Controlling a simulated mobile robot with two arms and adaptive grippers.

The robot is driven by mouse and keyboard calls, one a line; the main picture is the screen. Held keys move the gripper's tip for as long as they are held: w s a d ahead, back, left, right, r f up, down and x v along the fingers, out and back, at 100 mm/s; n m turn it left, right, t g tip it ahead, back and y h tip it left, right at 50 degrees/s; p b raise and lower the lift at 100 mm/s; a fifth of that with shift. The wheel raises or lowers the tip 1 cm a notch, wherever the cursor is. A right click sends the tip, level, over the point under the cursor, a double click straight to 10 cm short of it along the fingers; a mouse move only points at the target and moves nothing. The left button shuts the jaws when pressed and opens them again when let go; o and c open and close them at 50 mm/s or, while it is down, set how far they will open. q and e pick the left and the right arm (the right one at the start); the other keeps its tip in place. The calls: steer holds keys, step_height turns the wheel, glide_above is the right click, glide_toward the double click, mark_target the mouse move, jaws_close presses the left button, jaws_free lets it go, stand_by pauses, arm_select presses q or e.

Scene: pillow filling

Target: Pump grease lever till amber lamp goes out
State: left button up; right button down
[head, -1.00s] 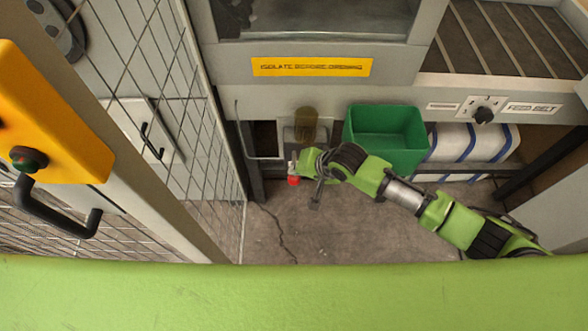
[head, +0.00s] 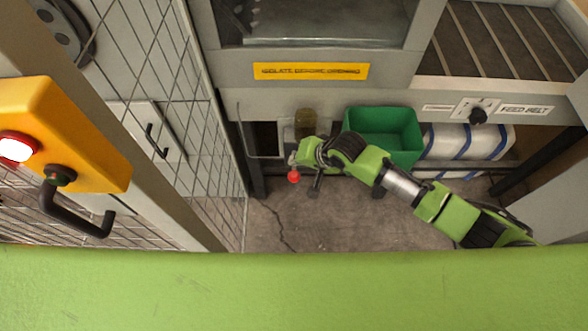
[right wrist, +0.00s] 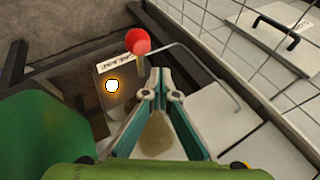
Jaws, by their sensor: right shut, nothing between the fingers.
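The grease lever ends in a red ball knob (head: 293,176), low under the machine. The knob also shows in the right wrist view (right wrist: 137,41), just beyond my fingertips, on a short rod. My right gripper (right wrist: 160,90) is shut and empty; its tips are close to the rod, and I cannot tell if they touch it. In the head view my right gripper (head: 294,160) is right by the knob. The lamp (right wrist: 112,85) glows white with an amber rim on a labelled plate. A brownish grease reservoir (right wrist: 155,136) shows between the finger linkages. My left gripper is out of view.
A green bin (head: 382,122) stands right of the lever, beside white blue-striped sacks (head: 468,139). A mesh guard (head: 150,70) closes off the left. A yellow box (head: 75,135) with a lit red lamp (head: 15,149) is at the near left. Cracked floor (head: 310,225) lies clear below.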

arm_select(q)
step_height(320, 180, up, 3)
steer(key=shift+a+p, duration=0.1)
steer(key=shift+p, duration=0.95)
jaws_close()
stand_by(1.4)
